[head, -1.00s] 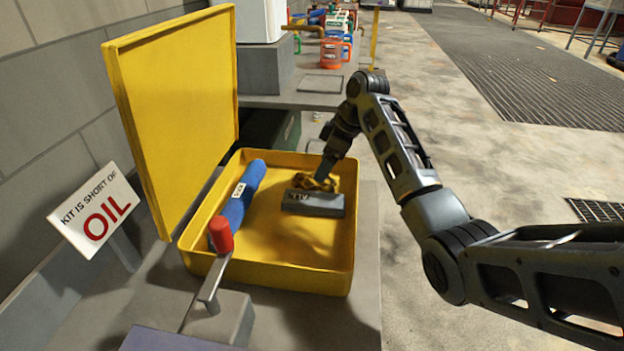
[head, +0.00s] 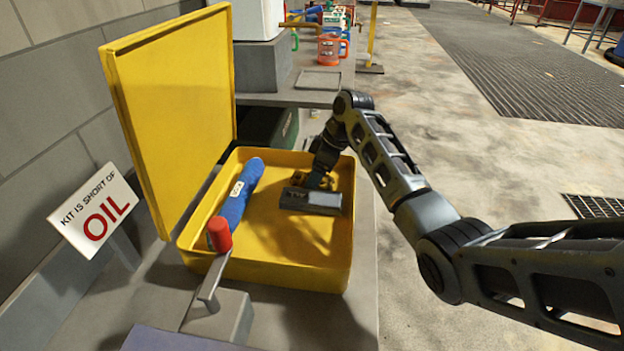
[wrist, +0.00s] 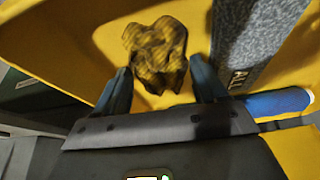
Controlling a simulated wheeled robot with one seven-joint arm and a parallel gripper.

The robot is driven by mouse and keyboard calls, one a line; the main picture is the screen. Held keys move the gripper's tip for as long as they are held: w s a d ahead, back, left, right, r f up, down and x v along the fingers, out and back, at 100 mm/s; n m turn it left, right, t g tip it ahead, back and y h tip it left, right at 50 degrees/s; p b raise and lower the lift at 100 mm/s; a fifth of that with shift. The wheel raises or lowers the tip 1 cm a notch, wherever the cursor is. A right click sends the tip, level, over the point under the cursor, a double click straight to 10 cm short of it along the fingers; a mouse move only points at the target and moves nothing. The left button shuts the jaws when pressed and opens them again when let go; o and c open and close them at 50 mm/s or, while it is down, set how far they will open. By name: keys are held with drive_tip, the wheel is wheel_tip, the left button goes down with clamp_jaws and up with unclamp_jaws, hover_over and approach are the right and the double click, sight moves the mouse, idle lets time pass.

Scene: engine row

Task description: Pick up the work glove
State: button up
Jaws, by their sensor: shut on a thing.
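The work glove (wrist: 156,52), a crumpled yellow and dark bundle, lies in the yellow case (head: 262,281). In the head view it shows only in part (head: 299,178), behind a grey block and partly hidden by my gripper. My gripper (head: 318,181) is low in the case, pointing down at the glove. In the wrist view the two blue-grey fingers (wrist: 158,82) stand on either side of the glove's near end, and my gripper is shut on it. The glove appears still low, near the case floor.
The grey labelled block (head: 312,200) lies close beside the glove. A blue roll (head: 238,195) lies along the case's left side, near a red-capped lever (head: 219,235). The case lid (head: 175,110) stands open at left. A sign (head: 94,211) reads "Kit is short of oil".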

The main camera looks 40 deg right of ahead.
sight(310, 172)
drive_tip(key=shift+r, duration=0.1)
drive_tip(key=shift+r, duration=0.25)
wheel_tip(310, 172, up, 3)
drive_tip(key=shift+w+f+b, duration=0.1)
drive_tip(key=shift+b, duration=0.3)
drive_tip(key=s+d+r+b, duration=0.1)
drive_tip(key=s+d+r, duration=0.6)
drive_tip(key=d, duration=0.2)
drive_tip(key=shift+s+r+b, duration=0.25)
drive_tip(key=shift+s+b, duration=0.05)
drive_tip(key=shift+b, duration=0.05)
idle(0.7)
